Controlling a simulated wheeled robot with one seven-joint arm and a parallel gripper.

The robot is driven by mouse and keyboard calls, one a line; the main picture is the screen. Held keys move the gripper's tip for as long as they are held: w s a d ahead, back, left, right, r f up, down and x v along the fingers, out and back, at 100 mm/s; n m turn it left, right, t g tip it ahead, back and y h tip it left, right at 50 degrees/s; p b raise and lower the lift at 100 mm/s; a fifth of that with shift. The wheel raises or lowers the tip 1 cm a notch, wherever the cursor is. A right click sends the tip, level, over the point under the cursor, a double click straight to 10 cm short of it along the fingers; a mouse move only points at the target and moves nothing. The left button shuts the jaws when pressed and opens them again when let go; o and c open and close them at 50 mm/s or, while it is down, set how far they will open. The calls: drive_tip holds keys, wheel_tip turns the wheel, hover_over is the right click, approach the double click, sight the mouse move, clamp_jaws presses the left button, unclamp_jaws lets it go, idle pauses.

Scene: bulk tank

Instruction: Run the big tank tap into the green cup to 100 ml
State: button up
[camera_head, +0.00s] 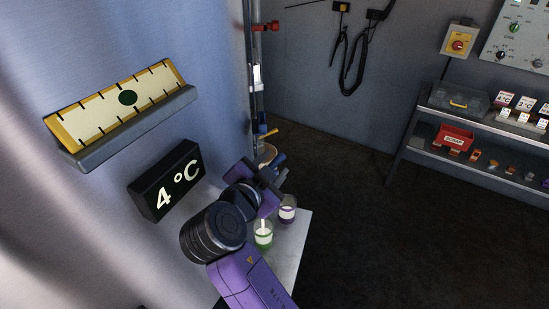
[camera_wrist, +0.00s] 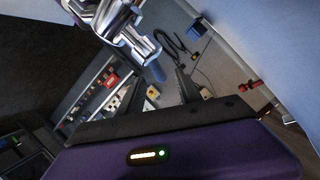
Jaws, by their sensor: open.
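The green cup (camera_head: 263,239) stands on a pale stand (camera_head: 294,250) beside the tank (camera_head: 215,60). It looks clear with a green band, and white shows inside; I cannot read its level. My gripper (camera_head: 271,180) is above and behind the cup, beside the tank wall, with its jaws open. In the wrist view a shiny metal fitting (camera_wrist: 122,25), apparently the big tank tap, is close at upper left. A blue-grey piece (camera_wrist: 155,70) hangs below it. I cannot tell whether the gripper touches the tap. My arm hides most of the tap in the head view.
A purple-banded cup (camera_head: 287,210) stands just behind the green cup. A 4 °C display (camera_head: 165,181) and a yellow gauge (camera_head: 118,104) are on the tank. A shelf (camera_head: 470,160) with a red bin (camera_head: 455,138) is at right. The floor between is clear.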

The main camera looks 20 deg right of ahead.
sight(276, 163)
drive_tip(key=shift+p+x, duration=0.35)
drive_tip(key=shift+x, duration=1.85)
drive_tip(key=shift+c, duration=0.2)
clamp_jaws()
